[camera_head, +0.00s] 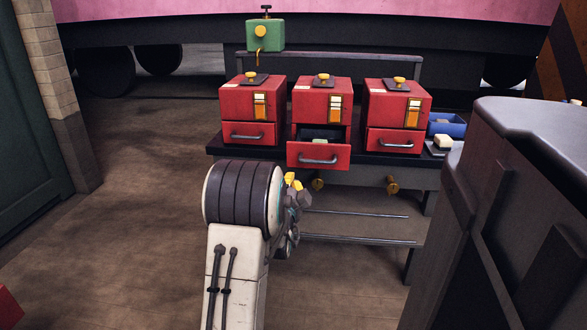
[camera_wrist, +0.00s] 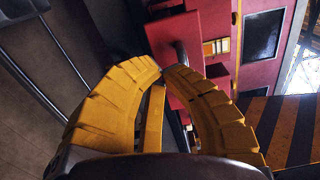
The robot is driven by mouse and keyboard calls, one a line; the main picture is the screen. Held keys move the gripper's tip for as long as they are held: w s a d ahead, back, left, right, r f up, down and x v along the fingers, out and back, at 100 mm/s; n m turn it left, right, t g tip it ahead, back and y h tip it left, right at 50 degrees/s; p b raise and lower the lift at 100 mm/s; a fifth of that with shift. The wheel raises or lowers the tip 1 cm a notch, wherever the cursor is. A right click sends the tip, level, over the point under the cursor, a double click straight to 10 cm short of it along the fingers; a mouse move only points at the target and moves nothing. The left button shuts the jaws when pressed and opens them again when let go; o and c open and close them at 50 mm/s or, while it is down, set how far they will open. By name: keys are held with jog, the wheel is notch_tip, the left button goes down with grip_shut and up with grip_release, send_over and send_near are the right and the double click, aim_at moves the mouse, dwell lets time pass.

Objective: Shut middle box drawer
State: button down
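Three red boxes stand in a row on a dark bench. The middle box (camera_head: 318,101) has its drawer (camera_head: 319,157) pulled out toward me, with a grey bar handle on the front and a pale green thing partly visible inside. In the wrist view, a red drawer front (camera_wrist: 167,62) with a grey handle (camera_wrist: 181,54) shows just beyond my fingertips. My gripper (camera_wrist: 164,70) has its yellow fingers bowed, with the tips together and nothing seen held. In the head view my gripper is mostly hidden behind my arm, below and in front of the open drawer. Contact cannot be told.
The left box (camera_head: 236,101) and right box (camera_head: 382,106) have closed drawers (camera_head: 249,133). A green box (camera_head: 264,36) stands on a shelf behind. A blue tray (camera_head: 447,126) sits at the bench's right end. Brass knobs (camera_head: 392,185) hang below the edge.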

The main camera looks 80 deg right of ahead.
aim_at(296, 163)
jog(key=shift+w+d+b, duration=0.2)
jog(key=shift+d+b, duration=0.3)
jog(key=shift+d, duration=1.85)
jog(key=shift+w+d+b, duration=0.15)
jog(key=shift+d+b, duration=0.35)
jog(key=shift+d, duration=1.85)
jog(key=shift+d, duration=0.1)
